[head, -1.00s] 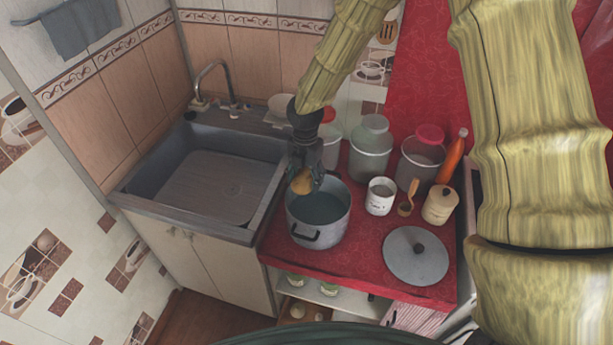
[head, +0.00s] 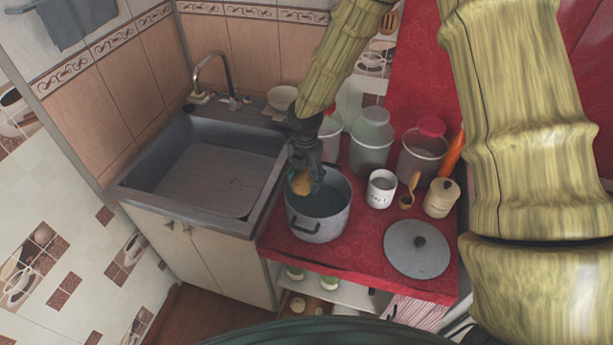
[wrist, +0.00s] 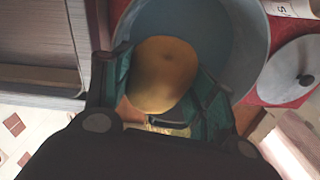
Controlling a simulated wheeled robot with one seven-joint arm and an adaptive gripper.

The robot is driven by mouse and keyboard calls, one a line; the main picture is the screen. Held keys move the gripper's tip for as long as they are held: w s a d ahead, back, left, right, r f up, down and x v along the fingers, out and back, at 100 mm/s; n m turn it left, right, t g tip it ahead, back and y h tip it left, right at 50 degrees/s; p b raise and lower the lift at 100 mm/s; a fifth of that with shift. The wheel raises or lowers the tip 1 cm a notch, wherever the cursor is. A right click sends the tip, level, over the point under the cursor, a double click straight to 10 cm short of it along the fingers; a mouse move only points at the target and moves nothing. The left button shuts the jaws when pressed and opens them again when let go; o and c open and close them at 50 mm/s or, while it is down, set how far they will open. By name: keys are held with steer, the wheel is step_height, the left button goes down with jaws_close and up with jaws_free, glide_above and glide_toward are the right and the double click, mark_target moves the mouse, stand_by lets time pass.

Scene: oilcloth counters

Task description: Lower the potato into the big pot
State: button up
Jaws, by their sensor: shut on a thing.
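The potato (head: 302,183) is yellow-brown and held between the fingers of my gripper (head: 305,176). In the wrist view the potato (wrist: 163,74) sits between the two green-lined fingers (wrist: 165,95). The big pot (head: 319,222) is grey metal with dark handles and stands open on the red counter. The potato appears over the pot's left part, near the rim; its exact height against the rim is hard to tell. In the wrist view the pot (wrist: 237,40) opens behind and around the potato, with a bluish inside.
A grey lid (head: 417,250) lies to the right of the pot. A white mug (head: 381,190), a wooden spoon (head: 411,188), a lidded beige jar (head: 440,198) and large jars (head: 371,148) stand behind and right. The sink (head: 205,180) is at left.

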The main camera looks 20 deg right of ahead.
steer(key=b, duration=0.4)
glide_above(306, 213)
steer(key=shift+f, duration=4.5)
steer(key=shift+f+b, duration=0.9)
steer(key=shift+f, duration=1.65)
steer(key=o, duration=1.2)
